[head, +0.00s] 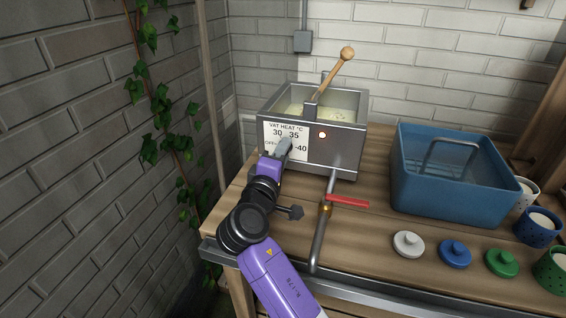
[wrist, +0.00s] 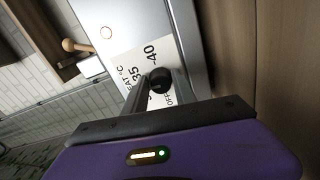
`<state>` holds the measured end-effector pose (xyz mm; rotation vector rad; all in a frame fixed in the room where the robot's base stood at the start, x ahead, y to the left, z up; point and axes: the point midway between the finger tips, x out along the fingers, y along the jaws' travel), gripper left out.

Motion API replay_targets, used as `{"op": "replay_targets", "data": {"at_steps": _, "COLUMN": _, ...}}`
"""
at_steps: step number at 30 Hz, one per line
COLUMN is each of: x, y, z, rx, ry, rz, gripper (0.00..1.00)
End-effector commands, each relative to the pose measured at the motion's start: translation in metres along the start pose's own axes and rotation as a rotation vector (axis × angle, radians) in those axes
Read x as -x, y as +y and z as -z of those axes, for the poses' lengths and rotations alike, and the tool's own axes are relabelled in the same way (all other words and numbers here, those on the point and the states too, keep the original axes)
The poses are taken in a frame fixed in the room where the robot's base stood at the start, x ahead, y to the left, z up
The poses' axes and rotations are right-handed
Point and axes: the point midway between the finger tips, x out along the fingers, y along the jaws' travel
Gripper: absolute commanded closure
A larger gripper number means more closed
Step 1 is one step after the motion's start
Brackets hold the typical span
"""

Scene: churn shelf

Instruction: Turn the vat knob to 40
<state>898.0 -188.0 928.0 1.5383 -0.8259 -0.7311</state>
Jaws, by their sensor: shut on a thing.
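The steel vat (head: 340,153) stands at the back left of the wooden bench, with pale contents and a wooden-handled stirrer (head: 331,73) in it. Its white dial plate (head: 272,130) reads VAT HEAT °C, with OFF, 30, 35 and 40 around the knob. My gripper (head: 286,146) reaches the plate and hides the knob in the head view. In the wrist view the black round knob (wrist: 160,80) sits between the fingers of my gripper (wrist: 160,92), which is shut on it. Where the knob points cannot be told.
A small lamp (head: 322,135) glows on the vat front. A pipe with a red tap handle (head: 348,201) juts out below. A blue basin (head: 450,196), several lids and spotted cups stand to the right. Ivy (head: 150,110) hangs at left.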

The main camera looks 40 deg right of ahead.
Motion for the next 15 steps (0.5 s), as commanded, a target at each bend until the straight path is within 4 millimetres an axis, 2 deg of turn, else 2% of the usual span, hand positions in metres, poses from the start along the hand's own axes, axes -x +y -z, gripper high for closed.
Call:
{"op": "replay_targets", "data": {"at_steps": 1, "x": 0.0004, "y": -0.0066, "z": -0.0008, "rx": -0.043, "ry": -0.001, "rz": 0.002, "gripper": 1.0}}
{"op": "replay_targets", "data": {"at_steps": 15, "x": 0.0004, "y": -0.0063, "z": -0.0006, "rx": -0.393, "ry": -0.002, "rz": 0.002, "gripper": 1.0}}
